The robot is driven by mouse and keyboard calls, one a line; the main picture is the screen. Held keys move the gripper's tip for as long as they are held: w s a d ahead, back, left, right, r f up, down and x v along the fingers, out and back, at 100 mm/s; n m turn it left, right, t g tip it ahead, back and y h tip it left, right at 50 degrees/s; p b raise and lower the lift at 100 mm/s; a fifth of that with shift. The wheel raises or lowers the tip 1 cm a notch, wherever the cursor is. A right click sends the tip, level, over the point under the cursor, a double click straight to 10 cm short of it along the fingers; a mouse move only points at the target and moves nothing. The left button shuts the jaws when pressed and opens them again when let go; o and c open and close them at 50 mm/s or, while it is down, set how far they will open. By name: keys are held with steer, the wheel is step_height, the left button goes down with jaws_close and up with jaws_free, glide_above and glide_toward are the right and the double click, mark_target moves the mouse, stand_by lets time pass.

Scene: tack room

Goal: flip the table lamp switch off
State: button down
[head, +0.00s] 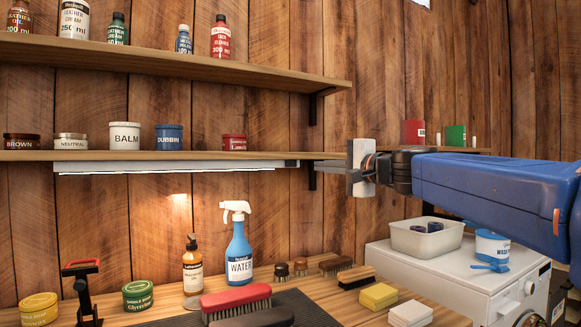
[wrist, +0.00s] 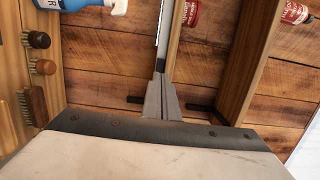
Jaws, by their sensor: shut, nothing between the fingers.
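No standing table lamp shows. A long light strip (head: 180,166) is fixed under the lower shelf, lit white along its underside, with a glow on the wall below. Its right end has a small dark piece (head: 292,163); I cannot tell if this is the switch. My gripper (head: 322,163) comes in from the right at the strip's height, its fingers pointing left toward that end. In the wrist view my gripper (wrist: 160,80) is shut and empty, with the fingertips lined up with the strip's dark end (wrist: 160,66). I cannot tell whether they touch.
The lower shelf (head: 200,155) and its bracket (head: 312,178) are close to my fingers. Tins and jars stand on it. Below, the wooden bench (head: 165,312) holds a spray bottle (head: 238,232), brushes and sponges. A white washing machine (head: 400,265) stands at right with a tub (head: 426,238).

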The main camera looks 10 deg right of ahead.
mark_target(286, 165)
steer(key=shift+w, duration=0.15)
steer(key=x, duration=1.3)
steer(key=shift+w+a, duration=0.15)
steer(key=shift+w, duration=0.15)
steer(key=shift+w+a, duration=0.2)
